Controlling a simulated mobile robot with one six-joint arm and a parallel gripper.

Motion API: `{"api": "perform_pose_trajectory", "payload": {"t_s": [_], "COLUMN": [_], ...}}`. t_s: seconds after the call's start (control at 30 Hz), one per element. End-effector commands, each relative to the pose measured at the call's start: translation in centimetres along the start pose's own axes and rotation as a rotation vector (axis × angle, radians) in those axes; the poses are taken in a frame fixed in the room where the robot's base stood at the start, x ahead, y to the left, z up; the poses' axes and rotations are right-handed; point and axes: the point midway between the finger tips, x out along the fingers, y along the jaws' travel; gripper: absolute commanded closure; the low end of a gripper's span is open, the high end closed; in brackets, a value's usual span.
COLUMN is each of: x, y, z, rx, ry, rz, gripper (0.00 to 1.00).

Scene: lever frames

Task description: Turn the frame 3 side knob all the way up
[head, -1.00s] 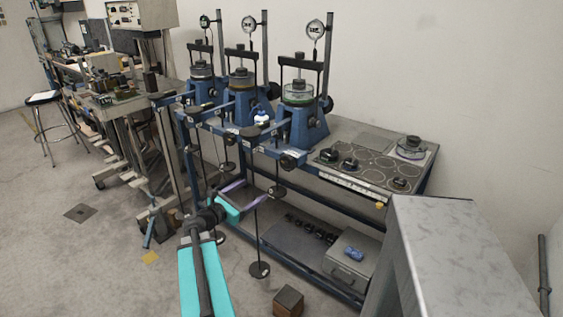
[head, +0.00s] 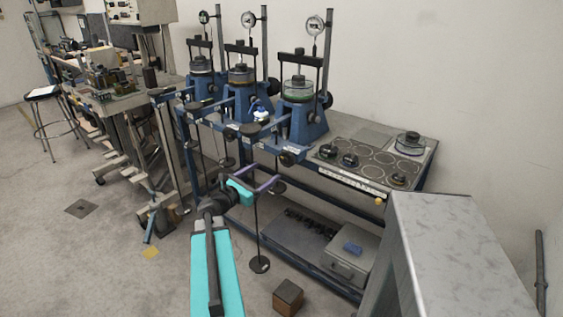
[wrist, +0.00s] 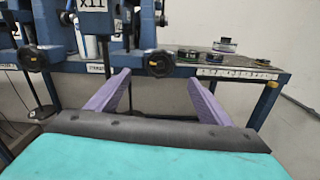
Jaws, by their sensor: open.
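Three blue lever frames stand in a row on the bench in the head view. The right frame (head: 303,122) has a round black side knob (head: 327,99) on its right side. I cannot read which frame is numbered 3. My gripper (head: 264,172) is open and empty, in front of and below the bench edge, well below that side knob. In the wrist view its purple fingers (wrist: 158,78) are spread apart. A black front knob (wrist: 160,63) shows beyond and just above the gap between them, not touched. The side knob cannot be made out in the wrist view.
Weight hangers dangle below the levers near my gripper, one with a disc (head: 260,264). The bench top (head: 350,130) holds small black items at right. A grey cabinet (head: 455,245) stands at front right. A brown block (head: 288,296) lies on the floor.

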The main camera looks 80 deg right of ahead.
Motion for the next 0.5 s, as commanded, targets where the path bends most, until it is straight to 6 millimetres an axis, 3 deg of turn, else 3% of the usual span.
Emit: {"api": "perform_pose_trajectory", "payload": {"t_s": [0.5], "x": [6.9], "y": [0.1], "z": [0.1], "rx": [0.000], "ry": [0.000], "rz": [-0.001], "gripper": [0.27]}}
